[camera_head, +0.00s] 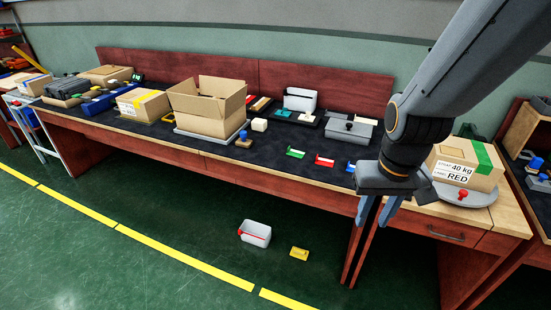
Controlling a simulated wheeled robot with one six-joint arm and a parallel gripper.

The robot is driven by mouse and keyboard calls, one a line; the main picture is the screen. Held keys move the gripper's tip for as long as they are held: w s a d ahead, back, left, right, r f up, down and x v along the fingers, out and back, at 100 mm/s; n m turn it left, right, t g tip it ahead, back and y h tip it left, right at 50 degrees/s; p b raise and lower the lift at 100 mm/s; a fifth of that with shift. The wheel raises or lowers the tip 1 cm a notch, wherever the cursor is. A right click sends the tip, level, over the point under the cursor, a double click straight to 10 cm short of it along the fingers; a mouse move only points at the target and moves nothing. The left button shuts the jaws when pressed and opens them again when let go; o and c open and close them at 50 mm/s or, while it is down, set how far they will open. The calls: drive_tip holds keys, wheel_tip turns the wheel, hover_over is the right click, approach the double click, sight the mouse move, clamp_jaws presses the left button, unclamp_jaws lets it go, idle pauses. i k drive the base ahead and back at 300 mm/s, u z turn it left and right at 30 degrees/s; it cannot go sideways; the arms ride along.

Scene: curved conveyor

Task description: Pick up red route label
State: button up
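The red route label (324,161) appears to be the small red piece lying on the dark table mat. It sits in a row between a similar green piece (295,153) and a similar blue piece (350,167). My gripper (376,212) points downward to the right of the red piece and below it in the picture. Its two blue-grey fingers are apart with nothing between them. It overlaps the table's front edge in view; its height and exact depth are hard to tell.
An open carton (208,104) and a grey lidded tray (348,130) stand on the table. A white bin (255,233) and yellow piece (299,253) lie on the floor.

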sight(319, 161)
drive_tip(key=u, duration=0.4)
drive_tip(key=i, duration=1.25)
drive_tip(key=z, duration=0.45)
